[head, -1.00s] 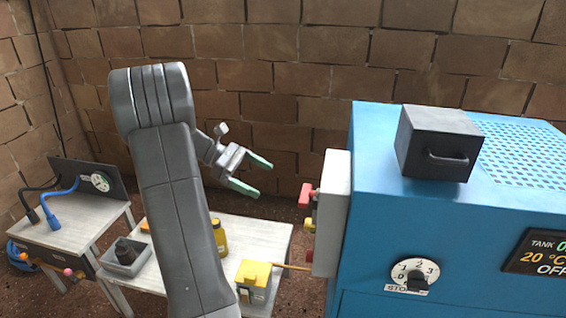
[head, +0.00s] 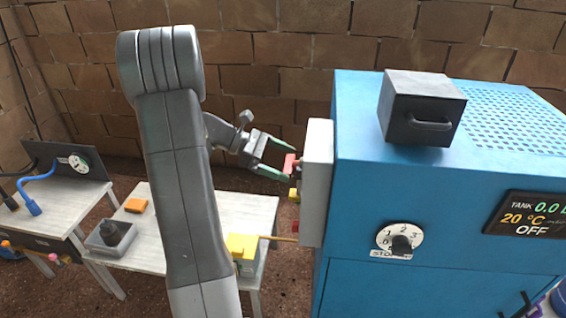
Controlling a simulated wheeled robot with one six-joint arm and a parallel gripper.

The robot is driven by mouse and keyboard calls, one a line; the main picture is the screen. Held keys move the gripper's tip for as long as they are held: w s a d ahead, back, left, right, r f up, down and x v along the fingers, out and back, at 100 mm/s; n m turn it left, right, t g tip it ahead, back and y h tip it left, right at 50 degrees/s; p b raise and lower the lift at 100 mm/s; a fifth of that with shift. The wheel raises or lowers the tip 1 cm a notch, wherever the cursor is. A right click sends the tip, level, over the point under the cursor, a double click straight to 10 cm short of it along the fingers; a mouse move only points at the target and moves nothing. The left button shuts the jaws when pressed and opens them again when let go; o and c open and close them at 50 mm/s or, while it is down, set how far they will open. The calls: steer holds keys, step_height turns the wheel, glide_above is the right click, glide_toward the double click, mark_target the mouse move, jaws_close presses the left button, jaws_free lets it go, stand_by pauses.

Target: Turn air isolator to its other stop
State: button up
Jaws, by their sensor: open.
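A pale grey panel (head: 318,180) is fixed to the left side of the blue cabinet. A red handle (head: 291,163) sticks out from its upper part, with a yellow handle (head: 294,194) and a second red part (head: 295,225) below. No label shows which of these is the air isolator. My gripper (head: 283,164) has grey jaws with green fingers. It is open, with its fingertips on either side of the upper red handle as seen from here. I cannot tell whether they touch it.
The blue cabinet (head: 440,225) carries a black box (head: 422,105) on top and a numbered dial (head: 400,240) in front. A brick wall stands behind.

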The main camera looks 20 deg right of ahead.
steer(key=shift+s+d+f, duration=0.1)
steer(key=shift+d, duration=0.05)
steer(key=c, duration=0.9)
